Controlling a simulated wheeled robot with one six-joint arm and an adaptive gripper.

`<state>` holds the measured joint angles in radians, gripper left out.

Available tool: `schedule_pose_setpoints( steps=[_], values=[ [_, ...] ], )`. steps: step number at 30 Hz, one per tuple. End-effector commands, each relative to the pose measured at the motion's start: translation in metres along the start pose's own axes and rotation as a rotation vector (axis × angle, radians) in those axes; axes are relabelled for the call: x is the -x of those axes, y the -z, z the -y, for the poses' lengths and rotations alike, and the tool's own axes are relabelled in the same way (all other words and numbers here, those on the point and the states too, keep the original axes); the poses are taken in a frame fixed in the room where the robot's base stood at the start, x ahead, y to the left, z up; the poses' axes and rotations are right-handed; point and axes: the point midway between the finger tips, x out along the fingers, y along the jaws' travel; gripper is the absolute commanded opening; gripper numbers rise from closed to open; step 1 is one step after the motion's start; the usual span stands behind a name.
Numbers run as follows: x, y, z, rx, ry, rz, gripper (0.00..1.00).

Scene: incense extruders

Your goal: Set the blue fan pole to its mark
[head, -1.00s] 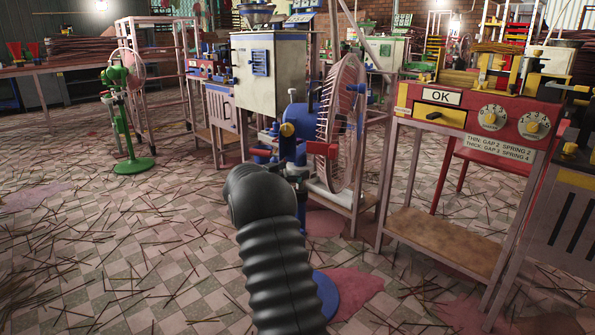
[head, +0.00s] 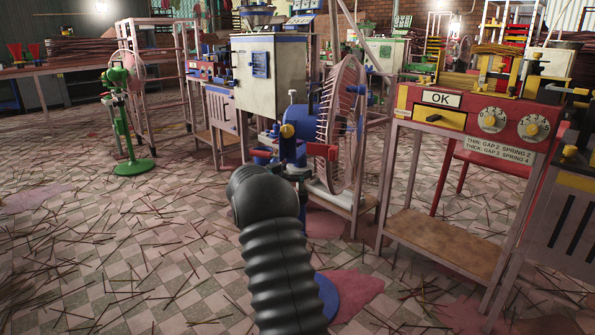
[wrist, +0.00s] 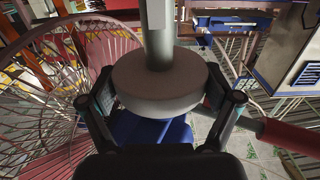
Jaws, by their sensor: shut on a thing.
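The blue fan (head: 300,115) stands ahead of my arm, with a blue motor housing and a pale round cage (head: 342,125). The cage also fills the left of the wrist view (wrist: 55,95). Its pole is mostly hidden behind my arm; part of its blue round base (head: 328,297) shows low down. In the wrist view my gripper (wrist: 160,88) is closed around a grey round knob (wrist: 158,82) with a pale upright post. A bar with a red grip (wrist: 290,137) sticks out to the right there. No mark on the pole is readable.
A red machine stand (head: 470,115) with an OK plate and dials stands close on the right. A pale cabinet (head: 268,80) is behind the fan. A green fan (head: 125,125) stands at the left. Thin sticks litter the open tiled floor.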

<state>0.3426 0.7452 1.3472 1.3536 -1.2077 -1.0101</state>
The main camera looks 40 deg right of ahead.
Motion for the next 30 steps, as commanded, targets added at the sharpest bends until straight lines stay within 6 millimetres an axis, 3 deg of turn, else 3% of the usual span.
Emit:
schedule_pose_setpoints(
  steps=[1,14,26,27,28,30],
  values=[
    [0.000,0.013,0.000,-0.001,0.000,-0.003,0.26],
    [0.000,0.085,0.000,-0.002,0.000,-0.006,0.26],
    [0.000,0.087,0.000,-0.003,0.000,-0.005,0.26],
    [0.000,0.087,0.000,-0.003,0.000,-0.004,0.94],
    [0.000,0.087,0.000,-0.003,0.000,-0.004,1.00],
    [0.000,0.087,0.000,-0.002,0.000,-0.004,1.00]
  ],
)
